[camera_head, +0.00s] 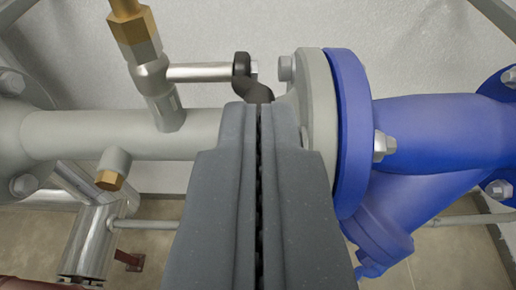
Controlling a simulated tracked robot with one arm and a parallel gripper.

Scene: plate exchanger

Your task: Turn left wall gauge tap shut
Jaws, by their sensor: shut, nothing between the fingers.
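The gauge tap (158,88) is a silver valve body on a grey pipe, below a brass fitting (135,32), at the upper left. A silver stem (200,72) runs right from it to a black lever handle (242,72), which bends down and toward me. My gripper (258,108) is in the middle of the view, its two grey fingers shut together with nothing between them. The fingertips are at the lower end of the black handle and hide part of it. I cannot tell whether they touch it. The gauge itself is out of view.
The grey pipe (75,135) runs across behind my gripper to a grey flange (318,110). A blue flange (347,125) and blue valve body (430,135) stand close on the right. A brass plug (109,180) points down at left. The pale wall is behind.

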